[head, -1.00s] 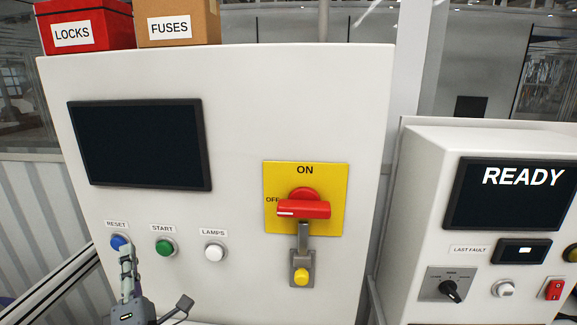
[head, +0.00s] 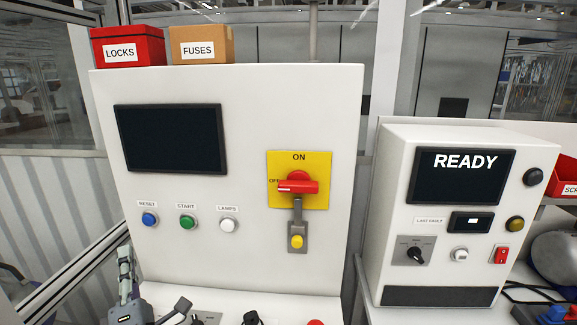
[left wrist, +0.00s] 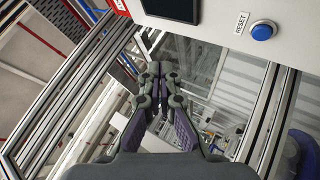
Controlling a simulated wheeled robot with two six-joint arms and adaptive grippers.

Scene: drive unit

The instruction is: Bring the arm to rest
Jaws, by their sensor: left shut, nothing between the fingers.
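My left gripper (head: 125,262) is at the lower left of the head view, pointing up. It is below and left of the blue RESET button (head: 149,220) and apart from it. In the left wrist view the left gripper (left wrist: 155,72) has its fingertips together with nothing between them. The RESET button (left wrist: 263,30) shows there at the upper right, clear of the fingers. My right gripper is not in view.
The white cabinet (head: 250,110) carries a dark screen (head: 170,138), green START (head: 187,222) and white LAMPS (head: 228,224) buttons, and a red rotary handle (head: 298,185) on a yellow plate. A READY unit (head: 400,160) stands right. Metal frame rails (left wrist: 85,95) run beside the left gripper.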

